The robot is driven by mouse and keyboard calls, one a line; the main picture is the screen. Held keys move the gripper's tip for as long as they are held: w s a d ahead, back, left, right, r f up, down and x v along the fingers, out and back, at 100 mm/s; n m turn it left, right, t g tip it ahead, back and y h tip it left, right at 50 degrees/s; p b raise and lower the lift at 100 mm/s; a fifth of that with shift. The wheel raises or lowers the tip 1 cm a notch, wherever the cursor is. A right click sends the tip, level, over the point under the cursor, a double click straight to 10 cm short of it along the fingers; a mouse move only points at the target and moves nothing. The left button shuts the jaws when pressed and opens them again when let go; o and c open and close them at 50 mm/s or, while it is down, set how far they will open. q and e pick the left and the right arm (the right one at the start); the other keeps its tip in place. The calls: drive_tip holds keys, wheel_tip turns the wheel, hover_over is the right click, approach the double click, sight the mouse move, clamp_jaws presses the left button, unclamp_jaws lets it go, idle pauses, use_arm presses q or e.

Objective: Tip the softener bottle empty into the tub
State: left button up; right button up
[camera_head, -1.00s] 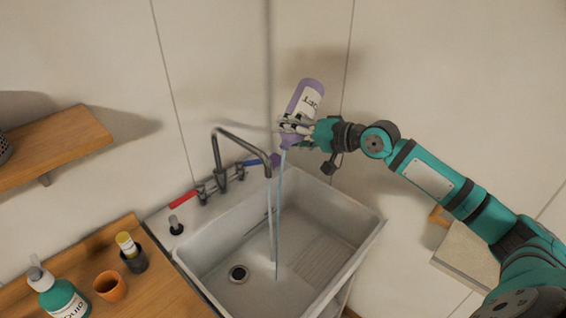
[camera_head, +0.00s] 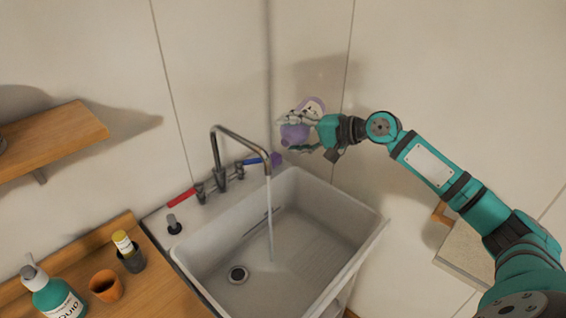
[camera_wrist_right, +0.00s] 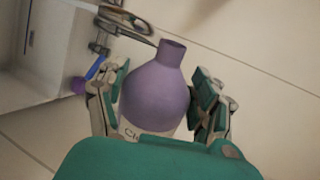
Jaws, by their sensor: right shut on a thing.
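The softener bottle (camera_head: 294,133) is purple with a white label and is in my right gripper (camera_head: 304,132), above the sink's far right corner. It looks foreshortened in the head view, so its exact tilt is hard to tell. In the right wrist view the bottle (camera_wrist_right: 158,95) sits between the fingers of the gripper (camera_wrist_right: 158,100), its neck uncapped and pointing away from the wrist. No stream leaves the bottle. The tub is the white sink basin (camera_head: 350,252), with a drain (camera_head: 238,274) in its floor. My left gripper is not in view.
Water runs from the tap (camera_head: 240,138) into the basin. A red handle (camera_head: 182,198), a blue handle (camera_head: 252,161) and a small purple piece (camera_head: 276,158) are along the back ledge. A teal pump bottle (camera_head: 52,296) and orange cup (camera_head: 106,286) stand on the wooden counter at left.

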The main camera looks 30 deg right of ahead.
drive_tip(key=shift+f+m+g+y+b, duration=0.3)
drive_tip(key=shift+f+m+b, duration=0.15)
drive_tip(key=shift+m, duration=0.35)
drive_tip(key=shift+w+d+f+m+b, duration=0.25)
drive_tip(key=shift+w+d+m+b, duration=0.05)
drive_tip(key=shift+d+m+b, duration=0.15)
drive_tip(key=m+y+p, duration=0.1)
drive_tip(key=m+p, duration=0.1)
drive_tip(key=f+m+g+y+p, duration=0.1)
drive_tip(key=m+p, duration=0.1)
drive_tip(key=p, duration=0.1)
drive_tip(key=shift+a+f+p, duration=0.1)
drive_tip(key=shift+p, duration=0.2)
drive_tip(key=shift+f+m+y+p, duration=0.25)
drive_tip(key=shift+m+y+p, duration=0.05)
drive_tip(key=shift+m+y, duration=0.2)
drive_tip(key=shift+w+d+f+m+y, duration=0.3)
drive_tip(key=shift+d+f+m+y, duration=0.2)
drive_tip(key=shift+m, duration=0.35)
drive_tip(key=shift+w+d+f+m+y+b, duration=0.2)
drive_tip(key=shift+w+d+m+y+b, duration=0.15)
drive_tip(key=shift+m, duration=0.5)
drive_tip(key=shift+w+d+f+m+y+b, duration=0.3)
drive_tip(key=shift+d+m, duration=0.2)
drive_tip(key=shift+m, duration=0.3)
drive_tip(key=shift+w+d+f+m+y+b, duration=0.15)
drive_tip(key=shift+w+d+m+y+b, duration=0.2)
drive_tip(key=shift+m, duration=0.5)
drive_tip(key=shift+d, duration=0.1)
